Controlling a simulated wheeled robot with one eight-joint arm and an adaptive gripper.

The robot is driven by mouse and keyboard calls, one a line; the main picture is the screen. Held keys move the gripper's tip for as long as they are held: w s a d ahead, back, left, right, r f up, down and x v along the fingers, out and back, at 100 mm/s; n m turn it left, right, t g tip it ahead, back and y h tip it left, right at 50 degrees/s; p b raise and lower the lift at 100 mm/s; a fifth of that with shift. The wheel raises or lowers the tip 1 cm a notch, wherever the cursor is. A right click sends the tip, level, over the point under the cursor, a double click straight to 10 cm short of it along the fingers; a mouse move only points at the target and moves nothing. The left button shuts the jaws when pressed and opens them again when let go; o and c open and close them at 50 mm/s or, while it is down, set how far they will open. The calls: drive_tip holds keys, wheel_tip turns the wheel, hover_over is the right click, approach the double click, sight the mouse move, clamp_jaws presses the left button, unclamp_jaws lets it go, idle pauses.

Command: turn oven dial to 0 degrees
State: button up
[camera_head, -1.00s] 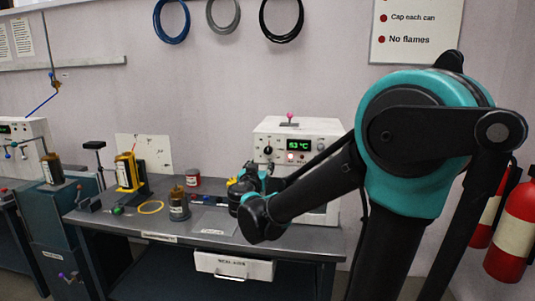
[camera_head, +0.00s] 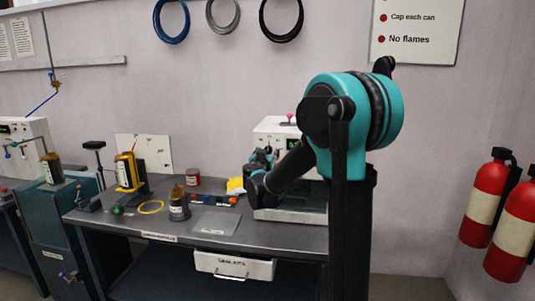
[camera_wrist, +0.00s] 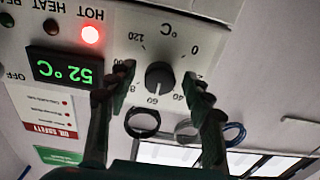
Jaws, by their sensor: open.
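The white oven (camera_head: 271,125) stands at the right end of the bench, largely hidden behind my arm. In the wrist view its panel appears upside down. The black round dial (camera_wrist: 159,77) has a printed temperature scale around it, including 0, 60, 80 and 120. My gripper (camera_wrist: 158,75) is open, with one finger on each side of the dial and gaps showing. In the head view my gripper (camera_head: 262,158) is at the oven front.
The bench (camera_head: 140,220) holds a dark can (camera_head: 179,205), a red can (camera_head: 193,177), a yellow stand (camera_head: 127,172) and a grey plate (camera_head: 216,222). Something yellow (camera_head: 236,184) lies left of my arm. Fire extinguishers (camera_head: 485,200) hang at right.

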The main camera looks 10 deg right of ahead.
drive_tip(key=c, duration=1.2)
drive_tip(key=shift+o, duration=0.2)
drive_tip(key=shift+n, duration=0.3)
drive_tip(key=shift+r+n, duration=0.15)
drive_tip(key=shift+n, duration=12.95)
